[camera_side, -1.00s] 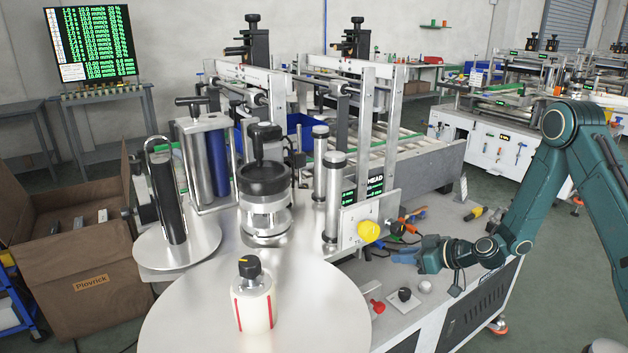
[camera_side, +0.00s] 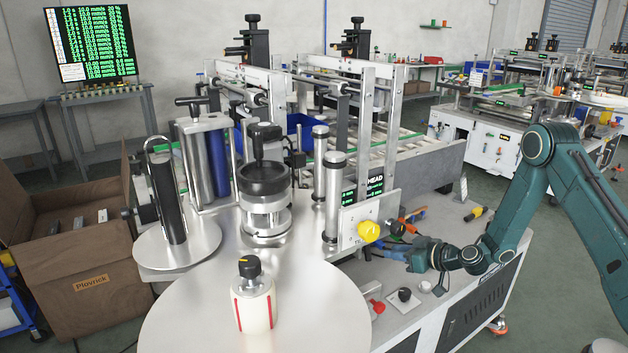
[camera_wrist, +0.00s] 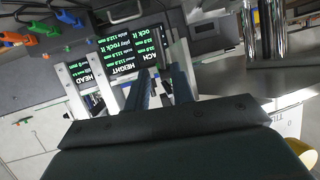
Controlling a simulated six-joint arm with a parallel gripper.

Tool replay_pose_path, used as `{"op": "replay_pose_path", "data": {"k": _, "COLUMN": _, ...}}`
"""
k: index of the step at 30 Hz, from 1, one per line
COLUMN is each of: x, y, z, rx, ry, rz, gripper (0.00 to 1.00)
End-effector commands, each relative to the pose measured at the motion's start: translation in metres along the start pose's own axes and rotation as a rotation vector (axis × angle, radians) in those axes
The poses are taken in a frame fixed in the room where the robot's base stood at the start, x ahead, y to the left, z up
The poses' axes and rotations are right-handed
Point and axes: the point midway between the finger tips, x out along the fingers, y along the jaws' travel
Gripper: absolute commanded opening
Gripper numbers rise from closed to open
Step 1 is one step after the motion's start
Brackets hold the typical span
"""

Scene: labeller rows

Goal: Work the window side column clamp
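My gripper (camera_side: 388,247) is low over the front of the labeller bench, right of the yellow knob (camera_side: 369,231). In the wrist view its two blue fingers (camera_wrist: 160,78) stand apart with nothing gripped between them. Two black clamp-like heads top the machine columns, one at the left (camera_side: 258,45) and one at the right (camera_side: 355,40). I cannot tell which part is the window side column clamp. Beyond the fingers, the wrist view shows upside-down green-text displays (camera_wrist: 115,65).
A large metal disc (camera_side: 200,320) carries a white roll (camera_side: 253,305) with a black knob. Small red (camera_side: 376,306) and black (camera_side: 404,295) knobs sit on the bench front. Coloured tools lie behind my gripper. A cardboard box (camera_side: 85,290) stands at the left.

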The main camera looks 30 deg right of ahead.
Motion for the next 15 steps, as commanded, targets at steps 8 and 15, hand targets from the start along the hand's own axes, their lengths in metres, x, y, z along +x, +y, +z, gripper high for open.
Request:
{"op": "replay_pose_path", "data": {"k": 8, "x": 0.037, "y": -0.001, "z": 0.0, "rx": -0.003, "ry": 0.001, "rz": -0.002, "gripper": 0.24}}
{"op": "replay_pose_path", "data": {"k": 15, "x": 0.066, "y": 0.0, "z": 0.0, "rx": -0.002, "ry": 0.001, "rz": 0.0, "gripper": 0.24}}
